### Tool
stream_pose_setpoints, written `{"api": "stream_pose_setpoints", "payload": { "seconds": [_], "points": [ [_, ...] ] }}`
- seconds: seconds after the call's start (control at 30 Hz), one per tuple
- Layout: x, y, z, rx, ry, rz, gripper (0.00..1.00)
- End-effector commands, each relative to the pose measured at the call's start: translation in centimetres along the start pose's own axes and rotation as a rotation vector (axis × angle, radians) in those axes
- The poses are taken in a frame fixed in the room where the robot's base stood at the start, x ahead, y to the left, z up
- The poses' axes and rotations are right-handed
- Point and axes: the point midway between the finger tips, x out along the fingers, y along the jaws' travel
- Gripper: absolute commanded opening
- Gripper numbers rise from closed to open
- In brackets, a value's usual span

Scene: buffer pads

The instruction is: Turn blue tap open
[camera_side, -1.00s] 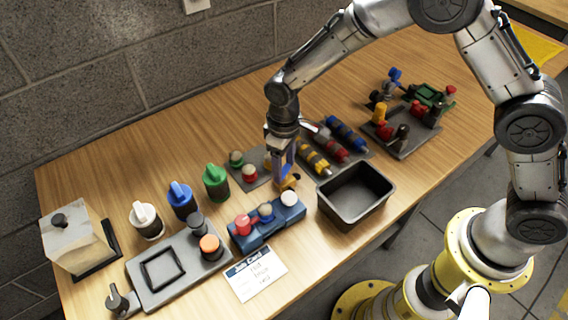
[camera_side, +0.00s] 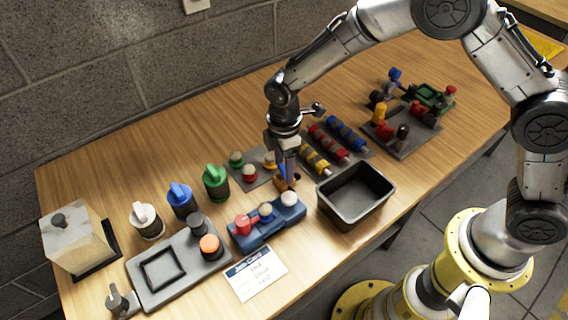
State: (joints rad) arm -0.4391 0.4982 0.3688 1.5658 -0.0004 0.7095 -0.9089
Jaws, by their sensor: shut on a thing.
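My gripper (camera_side: 286,166) points down at the middle of the table, behind the blue block. It is shut on a small blue part, which I take to be the handle of the blue tap (camera_side: 283,173).
A blue block (camera_side: 258,232) with several knobs stands just in front. An empty black bin (camera_side: 334,209) is close on the right. A grey plate with coloured knobs (camera_side: 249,173) lies behind left. Capped bottles (camera_side: 181,201) stand further left.

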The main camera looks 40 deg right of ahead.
Motion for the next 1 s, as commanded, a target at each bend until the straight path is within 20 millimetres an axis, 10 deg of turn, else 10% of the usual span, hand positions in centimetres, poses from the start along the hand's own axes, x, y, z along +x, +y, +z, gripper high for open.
{"api": "stream_pose_setpoints", "payload": {
  "seconds": [1.0],
  "points": [
    [-0.24,0.09,-0.13,-0.241,0.003,0.004,0.04]
  ]
}}
